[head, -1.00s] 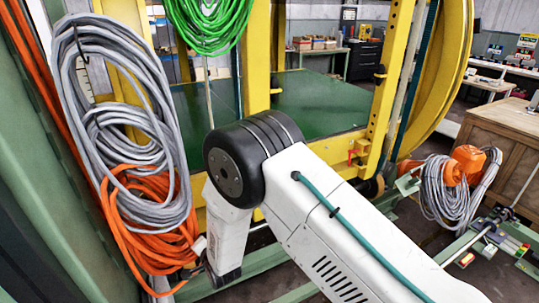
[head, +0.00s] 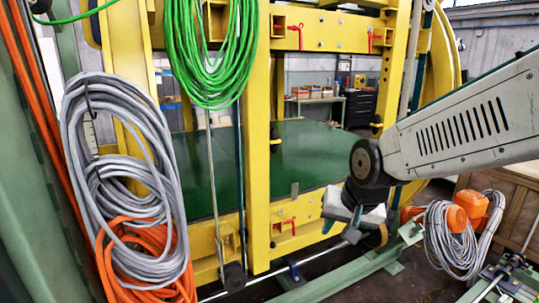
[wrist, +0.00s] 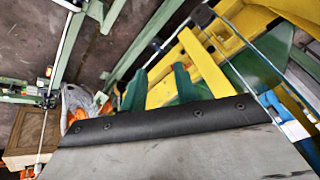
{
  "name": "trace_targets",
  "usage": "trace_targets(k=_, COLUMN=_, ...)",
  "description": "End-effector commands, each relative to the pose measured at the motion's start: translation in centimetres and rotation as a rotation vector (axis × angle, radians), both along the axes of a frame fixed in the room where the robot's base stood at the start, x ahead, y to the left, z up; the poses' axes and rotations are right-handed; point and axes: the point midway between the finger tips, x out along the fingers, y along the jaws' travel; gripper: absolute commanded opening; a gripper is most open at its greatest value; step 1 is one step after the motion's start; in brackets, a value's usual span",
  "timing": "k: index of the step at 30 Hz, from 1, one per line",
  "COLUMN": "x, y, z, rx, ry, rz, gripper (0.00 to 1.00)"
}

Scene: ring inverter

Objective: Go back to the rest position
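My arm comes in from the right edge of the head view and reaches left to a dark round joint. My gripper (head: 354,214) hangs below that joint, in front of the lower yellow beam of the ring frame (head: 258,160). Its fingers are hard to make out there. In the wrist view two dark green fingers of my gripper (wrist: 158,80) stand apart beyond my grey, black-edged wrist link. The gap between them is empty, with yellow frame behind it. No held object shows.
Grey cable coils (head: 118,150) and an orange cable coil (head: 150,262) hang at the left. A green cable coil (head: 211,50) hangs at the top.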

Motion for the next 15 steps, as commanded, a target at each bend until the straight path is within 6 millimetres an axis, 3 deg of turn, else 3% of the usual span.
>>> trace_targets(k=1, x=-2.1, y=-1.9, z=1.2, rx=-0.023, ry=0.016, rz=0.007, gripper=0.3)
trace_targets(k=6, x=-10.1, y=-7.0, z=3.2, rx=-0.104, ry=0.113, rz=0.058, gripper=0.3)
trace_targets(k=12, x=-18.7, y=-10.7, z=3.9, rx=-0.166, ry=0.223, rz=0.109, gripper=0.3)
trace_targets(k=15, x=-21.4, y=-11.5, z=3.8, rx=-0.182, ry=0.261, rz=0.126, gripper=0.3)
